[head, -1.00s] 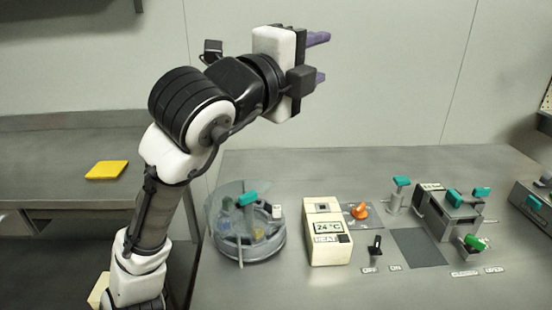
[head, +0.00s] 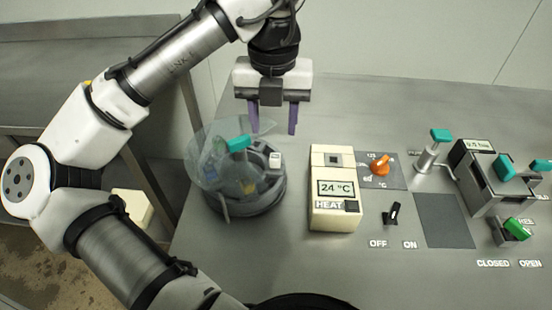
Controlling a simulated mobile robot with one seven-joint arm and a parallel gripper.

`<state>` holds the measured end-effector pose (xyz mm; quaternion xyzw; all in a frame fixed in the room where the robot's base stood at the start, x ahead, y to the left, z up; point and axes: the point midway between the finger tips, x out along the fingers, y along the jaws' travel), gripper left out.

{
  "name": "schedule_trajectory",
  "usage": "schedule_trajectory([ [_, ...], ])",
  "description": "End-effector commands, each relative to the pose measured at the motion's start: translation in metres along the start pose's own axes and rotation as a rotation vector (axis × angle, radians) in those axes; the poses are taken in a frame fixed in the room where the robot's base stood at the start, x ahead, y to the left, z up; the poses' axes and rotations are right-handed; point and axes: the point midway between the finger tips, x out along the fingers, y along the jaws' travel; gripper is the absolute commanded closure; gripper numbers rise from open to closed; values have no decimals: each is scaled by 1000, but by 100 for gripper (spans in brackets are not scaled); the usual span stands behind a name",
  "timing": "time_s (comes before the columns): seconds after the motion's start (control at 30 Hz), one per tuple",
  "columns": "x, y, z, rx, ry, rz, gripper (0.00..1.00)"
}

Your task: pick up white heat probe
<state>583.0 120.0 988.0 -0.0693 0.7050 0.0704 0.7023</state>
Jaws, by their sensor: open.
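A small white piece (head: 275,160), which looks like the white heat probe, stands at the right inner side of the round, clear-lidded vessel (head: 252,205). Its lower part is hidden. My gripper (head: 273,131) points down with its two purple fingers apart and nothing between them. In the picture the fingertips are just above the white piece, one to each side. They do not appear to touch it; the exact height gap cannot be told.
The transparent lid (head: 212,155) with a teal handle (head: 239,144) tilts up at the vessel's left. A cream heater box (head: 335,215) reading 24 °C stands close to its right. An orange knob (head: 380,166) and black switch (head: 393,214) are further right.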

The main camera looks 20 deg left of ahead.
Motion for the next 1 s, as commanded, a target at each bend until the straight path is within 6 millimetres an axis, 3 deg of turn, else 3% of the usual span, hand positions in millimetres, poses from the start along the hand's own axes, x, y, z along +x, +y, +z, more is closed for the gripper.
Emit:
schedule_trajectory([
  [0.03,13,0,0,2,2,-3,55],
  [0.2,38,0,0,-2,-1,0,55],
  [0.47,57,-1,2,-3,-2,0,55],
  [0.7,91,-2,6,-4,-3,0,55],
  [1.0,100,-2,6,-4,-5,-3,55],
])
